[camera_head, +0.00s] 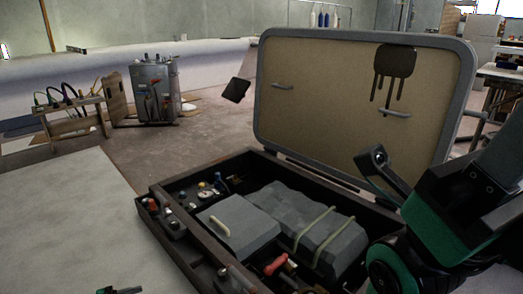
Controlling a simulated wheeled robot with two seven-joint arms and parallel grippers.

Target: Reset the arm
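My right arm, with green and black links, comes in from the right edge and covers the front right corner of an open case (207,235). A grey, bent metal piece shows just beyond this arm. I cannot tell whether it belongs to my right gripper or to the case. No pair of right fingertips can be made out. My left gripper is not clearly seen. A small dark and green piece (121,290) at the bottom edge is cut off, and I cannot tell what it is.
The case's tan lid (345,108) stands upright behind its base. Inside lie grey padded blocks (322,233), a red-handled tool (276,264) and small fittings. A metal tank (155,90) and a wooden rack (70,120) stand at the back left. The pale surface at left is mostly clear.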

